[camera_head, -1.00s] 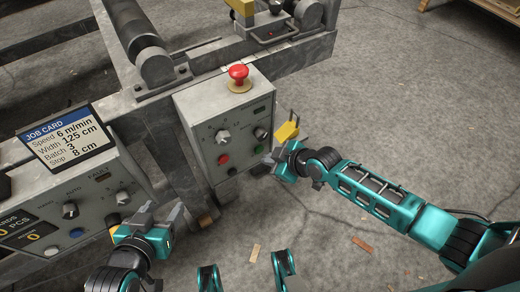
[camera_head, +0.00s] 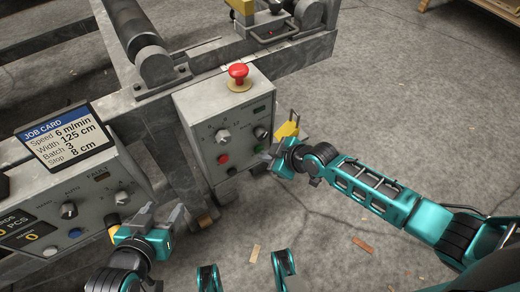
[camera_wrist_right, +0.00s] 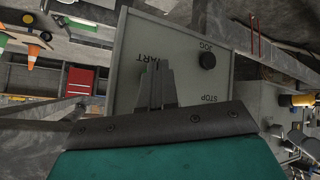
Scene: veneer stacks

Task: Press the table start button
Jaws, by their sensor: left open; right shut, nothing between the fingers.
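The grey control box (camera_head: 218,112) stands in the middle of the head view. The green start button (camera_head: 260,147) is low on its right side, partly covered by my right gripper (camera_head: 266,157). I cannot tell whether the fingertips touch the button. My left gripper (camera_head: 160,217) is open and empty, in front of the left console.
A red stop button (camera_head: 223,158) and a knob (camera_head: 223,136) sit on the box's front, and a red mushroom button (camera_head: 238,73) on its top. The console (camera_head: 80,205) with a job card (camera_head: 65,138) is at left.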

